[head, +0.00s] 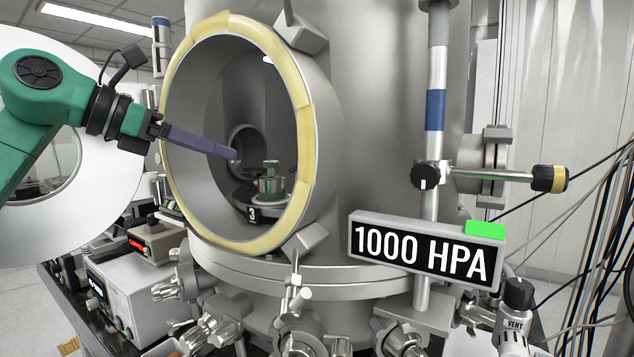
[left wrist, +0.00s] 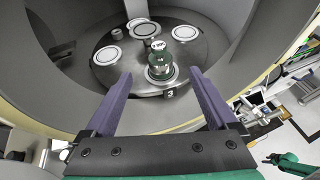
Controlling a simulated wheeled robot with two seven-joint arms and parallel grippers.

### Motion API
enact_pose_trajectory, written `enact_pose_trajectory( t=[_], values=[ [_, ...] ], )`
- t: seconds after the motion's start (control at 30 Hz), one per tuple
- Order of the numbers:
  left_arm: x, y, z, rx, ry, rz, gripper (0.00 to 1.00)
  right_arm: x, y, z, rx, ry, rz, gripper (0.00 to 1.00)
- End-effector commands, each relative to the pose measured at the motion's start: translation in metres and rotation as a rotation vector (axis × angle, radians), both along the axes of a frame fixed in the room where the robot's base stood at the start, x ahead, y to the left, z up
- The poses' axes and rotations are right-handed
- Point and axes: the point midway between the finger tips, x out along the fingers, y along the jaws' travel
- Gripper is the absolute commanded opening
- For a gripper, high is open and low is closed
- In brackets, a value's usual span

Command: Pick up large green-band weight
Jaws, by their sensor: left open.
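The large green-band weight (head: 271,186) is a metal cylinder with a green band and a knob on top. It stands upright on the round turntable inside the open chamber, by the label 3; it also shows in the left wrist view (left wrist: 160,70). My left gripper (head: 236,154) reaches in through the chamber opening. Its two purple fingers are open and empty. In the left wrist view the fingers (left wrist: 161,78) point toward the weight, which appears between and beyond the tips, apart from both. A green arm part with a dark end (left wrist: 270,160), probably my right arm, shows small at lower right.
The chamber opening has a yellow-edged rim (head: 171,130) around my left gripper. The turntable (left wrist: 125,85) carries several pale round discs and another small metal piece (left wrist: 185,32). A sign (head: 425,250) reading 1000 HPA and a VENT knob (head: 518,294) stand outside at right.

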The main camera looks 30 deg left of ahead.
Motion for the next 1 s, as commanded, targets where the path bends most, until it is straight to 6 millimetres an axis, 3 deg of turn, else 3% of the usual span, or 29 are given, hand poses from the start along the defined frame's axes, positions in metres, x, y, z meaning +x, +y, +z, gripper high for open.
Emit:
enact_pose_trajectory(
  t=[0.13,0.3,0.4,0.57,0.7,0.8,1.0],
  values=[
    [0.017,-0.005,-0.007,0.000,0.003,-0.001,0.91,0.001,-0.001,0.004,-0.001,-0.001,0.000,0.50],
    [0.057,-0.017,-0.023,0.000,0.004,-0.003,0.91,-0.024,0.002,0.015,0.001,0.037,-0.002,0.50],
    [0.074,-0.022,-0.031,-0.001,0.003,-0.001,0.91,-0.029,0.004,0.020,0.005,0.046,-0.002,0.50],
    [0.092,-0.027,-0.040,0.000,0.003,-0.001,0.91,-0.017,0.006,0.029,0.008,0.027,-0.002,0.50],
    [0.116,-0.033,-0.049,-0.001,0.004,-0.001,0.91,-0.006,0.006,0.048,0.009,0.010,-0.001,0.50],
    [0.126,-0.036,-0.056,-0.001,0.002,-0.001,0.91,-0.007,0.006,0.052,0.009,0.011,-0.001,0.50],
    [0.127,-0.036,-0.060,0.000,-0.001,0.000,0.91,-0.009,0.004,0.049,0.005,0.013,0.000,0.50]
  ],
)
